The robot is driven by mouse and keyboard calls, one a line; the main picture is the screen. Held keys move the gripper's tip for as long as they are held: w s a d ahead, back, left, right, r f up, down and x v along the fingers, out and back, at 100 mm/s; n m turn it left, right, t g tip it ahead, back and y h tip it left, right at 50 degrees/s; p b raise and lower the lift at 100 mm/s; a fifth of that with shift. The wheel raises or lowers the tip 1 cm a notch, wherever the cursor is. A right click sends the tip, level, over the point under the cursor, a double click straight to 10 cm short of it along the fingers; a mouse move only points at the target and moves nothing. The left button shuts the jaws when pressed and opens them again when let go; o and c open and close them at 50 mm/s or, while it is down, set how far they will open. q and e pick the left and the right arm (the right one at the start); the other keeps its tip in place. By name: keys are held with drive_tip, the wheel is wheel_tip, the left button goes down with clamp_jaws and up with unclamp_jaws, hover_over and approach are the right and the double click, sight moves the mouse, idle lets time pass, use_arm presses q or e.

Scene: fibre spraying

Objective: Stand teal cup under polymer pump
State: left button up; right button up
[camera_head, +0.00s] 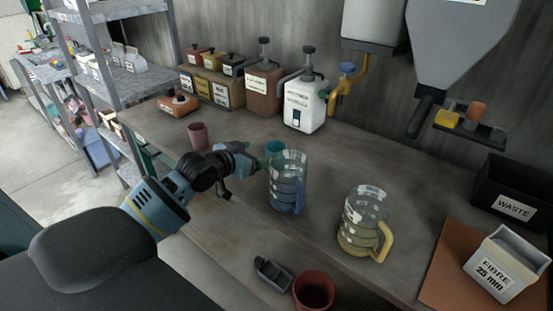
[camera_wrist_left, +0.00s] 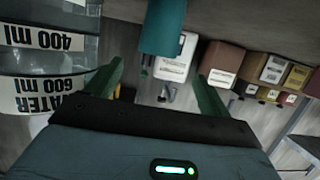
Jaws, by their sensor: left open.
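The teal cup (camera_head: 275,149) stands on the bench behind the clear jug with the blue handle, which hides part of it. In the left wrist view the teal cup (camera_wrist_left: 162,28) is at the top, beyond and between my fingertips. My left gripper (camera_head: 259,160) is open, close to the cup's left side; its two green fingers are spread apart in the wrist view (camera_wrist_left: 158,72). Two pump containers stand at the back: a white one (camera_head: 304,107) and a brown one (camera_head: 263,90). Their labels are too small to read surely. My right gripper is out of view.
The blue-handled jug (camera_head: 288,182) is right beside my left gripper. A yellow-handled jug (camera_head: 365,222), a fibre box (camera_head: 507,265) and a waste bin (camera_head: 513,194) are further right. The bench before the white container is clear.

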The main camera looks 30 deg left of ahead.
sight(282, 146)
use_arm(q)
drive_tip(key=x, duration=0.5)
drive_tip(key=shift+w+d+f, duration=0.1)
drive_tip(key=shift+w+f, duration=0.05)
drive_tip(key=shift+w, duration=0.15)
drive_tip(key=shift+d+b+x, duration=0.15)
drive_tip(key=shift+x, duration=1.15)
drive_tip(key=shift+d+b+x, duration=0.1)
drive_tip(key=shift+b+x, duration=0.05)
drive_tip(key=shift+x, duration=1.15)
drive_tip(key=c, duration=1.1)
wheel_tip(282, 146, up, 10)
drive_tip(key=shift+r+p, duration=0.1)
drive_tip(key=shift+p, duration=0.25)
